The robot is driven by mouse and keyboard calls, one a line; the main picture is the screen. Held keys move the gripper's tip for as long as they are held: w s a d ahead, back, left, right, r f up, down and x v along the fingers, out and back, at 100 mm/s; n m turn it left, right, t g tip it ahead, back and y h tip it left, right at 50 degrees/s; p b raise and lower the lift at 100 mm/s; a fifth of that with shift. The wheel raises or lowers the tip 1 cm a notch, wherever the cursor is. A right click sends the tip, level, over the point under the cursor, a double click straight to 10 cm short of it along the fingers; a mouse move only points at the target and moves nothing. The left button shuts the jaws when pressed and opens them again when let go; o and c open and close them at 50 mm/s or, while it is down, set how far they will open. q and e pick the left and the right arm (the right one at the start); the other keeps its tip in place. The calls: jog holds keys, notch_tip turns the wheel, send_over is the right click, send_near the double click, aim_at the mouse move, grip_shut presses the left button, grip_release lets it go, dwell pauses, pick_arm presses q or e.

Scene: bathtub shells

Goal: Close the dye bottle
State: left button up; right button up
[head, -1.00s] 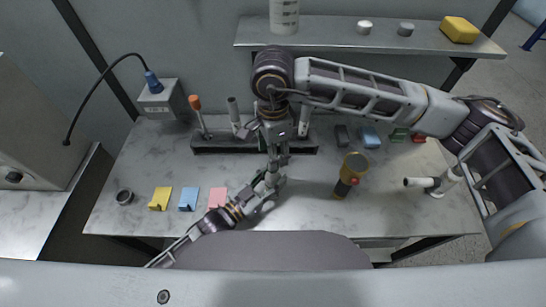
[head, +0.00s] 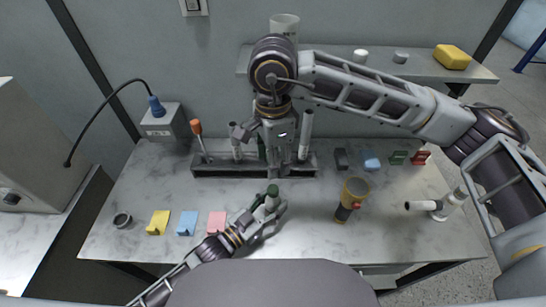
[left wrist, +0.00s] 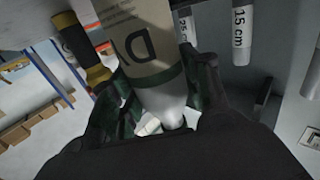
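The dye bottle (left wrist: 148,35), with a printed label starting "DY" and a white tapering end, fills the middle of the left wrist view between my left gripper's dark fingers. In the head view my left gripper (head: 268,205) is shut around the bottle above the front middle of the table. A dark green cap (head: 272,190) shows at the bottle's top; how tightly it sits cannot be seen. My right gripper (head: 276,160) hangs behind and above the bottle, apart from the cap, pointing down before the rack. Its fingertips are too unclear to judge their opening.
A dark rack (head: 225,165) with upright tools stands behind. A yellow-black flashlight (head: 352,200) and a white tubular stand (head: 440,208) are on the right. Coloured notes (head: 187,223) lie front left. A shelf (head: 330,66) runs along the back.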

pick_arm(q)
jog(key=o, duration=0.3)
jog(key=shift+s+a, duration=0.1)
jog(key=shift+v, duration=5.85)
jog(key=shift+s, duration=0.15)
